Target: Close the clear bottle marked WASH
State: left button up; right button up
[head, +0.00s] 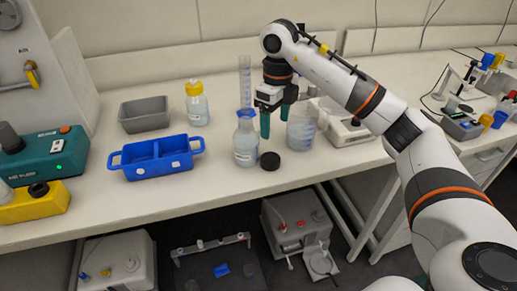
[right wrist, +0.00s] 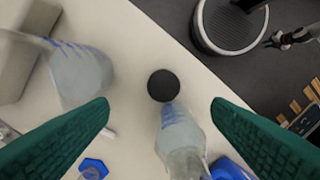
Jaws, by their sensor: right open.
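A clear bottle (head: 246,143) with a pale label stands upright and uncapped on the bench; its lettering is too small to read. It also shows in the right wrist view (right wrist: 183,145). A round black cap (head: 270,161) lies on the bench just right of and in front of the bottle; in the right wrist view the cap (right wrist: 163,85) lies between and beyond the fingertips. My right gripper (head: 275,120) is open and empty, its green fingers pointing down above the bench, behind the cap.
A beaker (head: 301,130) stands close right of my right gripper. A tall graduated cylinder (head: 245,80) stands behind the bottle. A blue divided tray (head: 133,172), a grey bin (head: 144,113) and a yellow-capped bottle (head: 197,108) are to the left. The front bench edge is near the cap.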

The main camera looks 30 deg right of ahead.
send_over(271, 158)
jog(key=f, duration=0.4)
jog(key=d+f, duration=0.1)
jog(key=f, duration=0.1)
jog(key=shift+s+p, duration=0.1)
jog(key=shift+p, duration=0.25)
pick_arm(q)
jog(key=shift+s+r, duration=0.3)
jog(key=shift+r, duration=0.05)
pick_arm(e)
jog(key=shift+a+f, duration=0.1)
jog(key=shift+f, duration=0.05)
pick_arm(q)
jog(key=shift+s, duration=0.2)
pick_arm(e)
jog(key=shift+a+f, duration=0.1)
jog(key=shift+f, duration=0.25)
jog(key=f, duration=0.2)
jog(key=f+p, duration=0.1)
jog(key=shift+a+f, duration=0.35)
jog(key=shift+a, duration=0.05)
jog(key=shift+f, duration=0.4)
pick_arm(q)
jog(key=shift+s+a+r, duration=0.1)
jog(key=shift+s+r, duration=0.1)
jog(key=shift+r, duration=0.45)
